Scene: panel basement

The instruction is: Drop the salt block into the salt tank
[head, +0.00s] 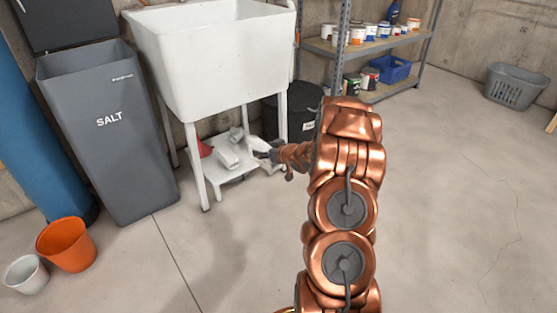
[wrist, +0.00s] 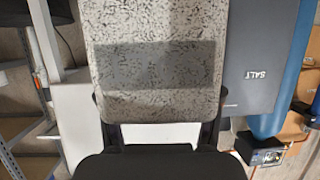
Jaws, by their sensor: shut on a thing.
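The salt block (wrist: 155,60) is pale with dark speckles and fills the upper middle of the wrist view. My gripper (wrist: 160,108) is shut on it, with a dark finger at each side of its lower end. In the head view my gripper (head: 268,154) is in front of the sink's lower shelf, left of my copper arm; a pale shape beside it may be the block. The salt tank (head: 110,140) is a tall grey bin marked SALT, left of the sink. It also shows upside down in the wrist view (wrist: 260,65), right of the block.
A white utility sink (head: 215,65) stands beside the tank, its legs and low shelf near my gripper. Orange (head: 66,245) and white (head: 26,274) buckets stand left of the tank. A blue cylinder (head: 40,130) is behind them. The floor in front is clear.

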